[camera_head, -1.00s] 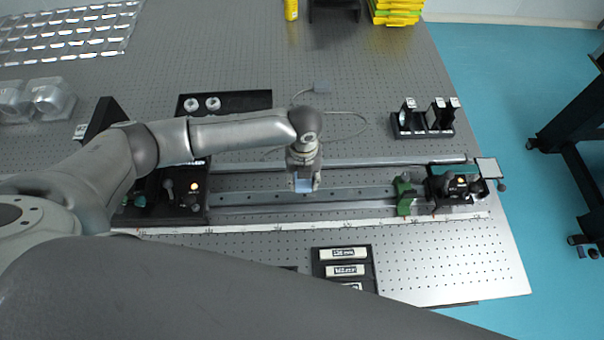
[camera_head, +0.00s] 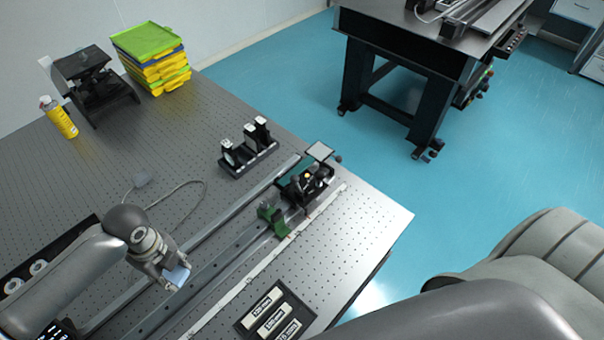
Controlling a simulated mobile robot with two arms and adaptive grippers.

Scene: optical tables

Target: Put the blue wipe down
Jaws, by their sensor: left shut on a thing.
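My left gripper (camera_head: 168,280) is over the optical table (camera_head: 190,140), near the rail at the lower left. It is shut on the blue wipe (camera_head: 178,275), a small pale blue piece showing between its fingertips. The wipe appears to be above the rail and apart from the tabletop. My right gripper is not in view.
A rail (camera_head: 215,260) with a green holder (camera_head: 272,220) runs diagonally. A black rack (camera_head: 248,158), a labelled black tray (camera_head: 275,318), a yellow bottle (camera_head: 58,117) and stacked trays (camera_head: 152,58) stand around. Open floor separates a second table (camera_head: 400,62).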

